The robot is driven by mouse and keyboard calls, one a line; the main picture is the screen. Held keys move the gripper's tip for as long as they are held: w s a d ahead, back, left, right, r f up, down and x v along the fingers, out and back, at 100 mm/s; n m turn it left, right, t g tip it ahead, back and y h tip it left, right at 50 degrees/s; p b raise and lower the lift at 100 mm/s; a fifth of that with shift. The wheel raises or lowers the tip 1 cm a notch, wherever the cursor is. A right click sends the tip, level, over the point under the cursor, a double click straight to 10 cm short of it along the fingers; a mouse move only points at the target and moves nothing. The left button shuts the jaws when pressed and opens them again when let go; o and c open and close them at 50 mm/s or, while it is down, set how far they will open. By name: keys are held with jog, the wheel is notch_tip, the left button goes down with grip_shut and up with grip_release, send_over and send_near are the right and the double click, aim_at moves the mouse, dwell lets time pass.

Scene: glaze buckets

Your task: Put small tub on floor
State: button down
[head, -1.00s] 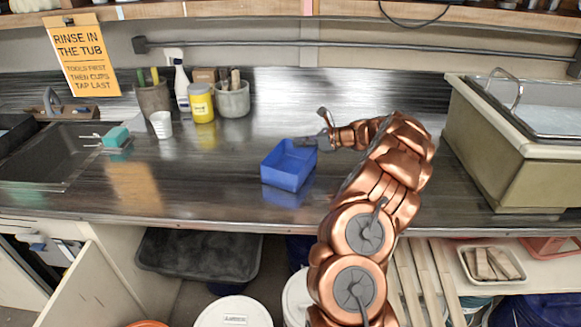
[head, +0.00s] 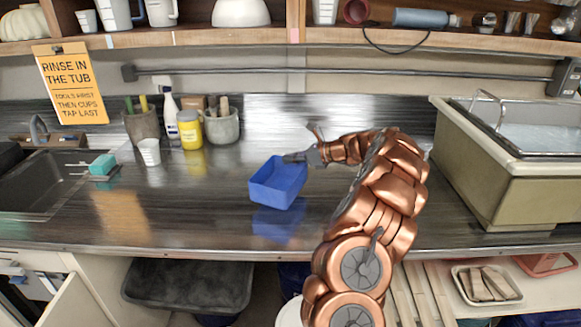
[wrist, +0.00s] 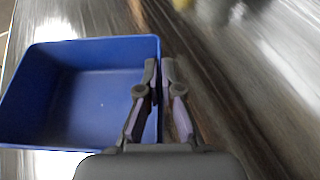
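The small blue tub (head: 277,188) is over the dark counter, a little left of my arm, and looks tilted. Its reflection shows below it, and it appears to be slightly above the surface. My gripper (head: 294,158) is at its upper right rim. In the wrist view the empty tub (wrist: 90,95) fills the left side. The fingers of my gripper (wrist: 159,65) straddle its right wall, one inside and one outside, closed on it. The floor is mostly hidden under the counter's edge.
A large sink tub (head: 510,170) stands at the right of the counter (head: 180,215). A cup (head: 149,152), a yellow jar (head: 190,130) and a grey pot (head: 221,127) stand at the back left. A dark tray (head: 190,285) is below. The counter's front left is clear.

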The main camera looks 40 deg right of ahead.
jog(key=s+a+b, duration=0.1)
jog(key=s+a, duration=0.3)
jog(key=s, duration=0.2)
jog(key=s+a+r+b, duration=0.1)
jog(key=s+a+b, duration=0.1)
jog(key=s+a, duration=0.2)
jog(key=s, duration=0.3)
jog(key=shift+s+r, duration=0.15)
jog(key=shift+r, duration=0.1)
jog(key=shift+a, duration=0.1)
jog(key=w+a+r+m+h, duration=0.1)
jog(key=w+a+m+h, duration=0.2)
jog(key=a, duration=0.5)
jog(key=w+a+r+m+h+p, duration=0.1)
jog(key=w+a+m+h, duration=0.2)
jog(key=a, duration=0.6)
jog(key=w+a+r+m+t+h, duration=0.1)
jog(key=w+a+m+h, duration=0.2)
jog(key=w+a, duration=0.3)
jog(key=shift+a+r+h, duration=0.15)
jog(key=shift+a+h, duration=0.65)
jog(key=shift+a, duration=0.9)
